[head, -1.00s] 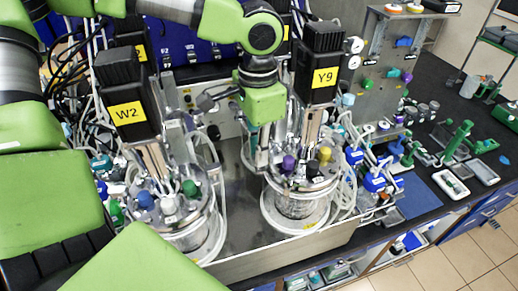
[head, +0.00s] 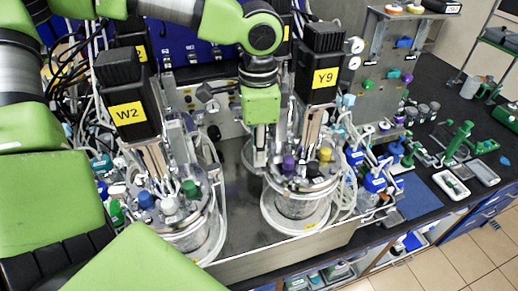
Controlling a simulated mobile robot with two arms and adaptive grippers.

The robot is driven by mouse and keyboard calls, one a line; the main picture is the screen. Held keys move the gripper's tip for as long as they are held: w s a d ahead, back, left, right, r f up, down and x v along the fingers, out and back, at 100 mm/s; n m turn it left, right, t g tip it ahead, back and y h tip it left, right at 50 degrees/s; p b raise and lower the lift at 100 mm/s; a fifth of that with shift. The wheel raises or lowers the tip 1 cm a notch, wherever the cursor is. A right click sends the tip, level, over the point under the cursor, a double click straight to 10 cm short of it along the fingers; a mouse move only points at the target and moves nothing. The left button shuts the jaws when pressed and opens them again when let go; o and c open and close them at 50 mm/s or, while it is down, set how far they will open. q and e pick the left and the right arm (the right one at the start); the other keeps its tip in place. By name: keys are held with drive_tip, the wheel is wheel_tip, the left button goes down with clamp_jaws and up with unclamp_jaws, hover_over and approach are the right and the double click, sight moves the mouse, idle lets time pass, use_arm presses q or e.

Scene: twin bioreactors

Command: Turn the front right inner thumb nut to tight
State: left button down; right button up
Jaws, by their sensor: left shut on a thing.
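Two glass bioreactors stand in a steel tray, a left one under the W2 motor (head: 125,108) and a right one under the Y9 motor (head: 322,78). The right vessel's metal lid (head: 318,182) carries purple, black and yellow caps. My left gripper (head: 260,160) points down at the left edge of this lid, beside the purple cap (head: 289,164). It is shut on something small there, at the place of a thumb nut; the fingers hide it. Its tightness cannot be seen. My right gripper is not in view.
The left lid has blue, white and green caps (head: 190,188). Tubes and blue-capped bottles (head: 375,182) crowd the right vessel's right side. The steel tray (head: 238,215) is bare between the vessels. A panel with knobs (head: 382,75) stands behind right.

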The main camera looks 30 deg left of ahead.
use_arm(q)
drive_tip(key=shift+w+r, duration=0.1)
drive_tip(key=shift+r, duration=0.05)
drive_tip(key=c, duration=2)
unclamp_jaws()
drive_tip(key=shift+a, duration=0.1)
wheel_tip(320, 180, up, 12)
drive_tip(key=shift+f, duration=0.1)
